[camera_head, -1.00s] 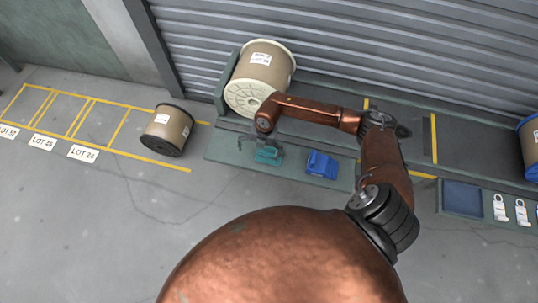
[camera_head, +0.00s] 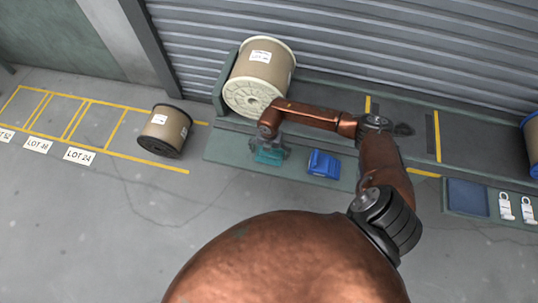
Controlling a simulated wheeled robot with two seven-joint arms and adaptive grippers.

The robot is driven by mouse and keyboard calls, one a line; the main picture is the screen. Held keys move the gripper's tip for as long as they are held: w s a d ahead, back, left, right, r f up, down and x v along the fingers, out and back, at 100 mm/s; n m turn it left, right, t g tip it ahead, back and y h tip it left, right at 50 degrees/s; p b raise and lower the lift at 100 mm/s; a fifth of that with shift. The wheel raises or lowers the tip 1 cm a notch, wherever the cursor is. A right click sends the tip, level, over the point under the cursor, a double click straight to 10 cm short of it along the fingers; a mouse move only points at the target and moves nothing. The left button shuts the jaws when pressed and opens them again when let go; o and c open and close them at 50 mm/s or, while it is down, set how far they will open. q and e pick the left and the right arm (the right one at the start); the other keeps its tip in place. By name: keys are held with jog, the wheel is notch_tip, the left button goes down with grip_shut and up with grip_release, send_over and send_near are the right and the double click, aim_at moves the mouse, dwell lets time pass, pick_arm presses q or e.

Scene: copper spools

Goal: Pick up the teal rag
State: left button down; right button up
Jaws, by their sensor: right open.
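The teal rag (camera_head: 268,157) lies on the grey-green bench ledge (camera_head: 225,150), in front of the large cream-flanged spool. My right gripper (camera_head: 269,150) is at the rag, pointing down over it with its fingers apart. The fingers are small and dark here and partly cover the rag. I cannot tell whether they touch it. My left gripper is not in view.
The large spool (camera_head: 262,75) stands close behind. A smaller dark-flanged spool (camera_head: 166,130) stands on the floor to the left. The floor in front is clear.

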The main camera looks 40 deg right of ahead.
jog(key=shift+r, duration=0.1)
jog(key=shift+s, duration=0.1)
jog(key=c, duration=1.5)
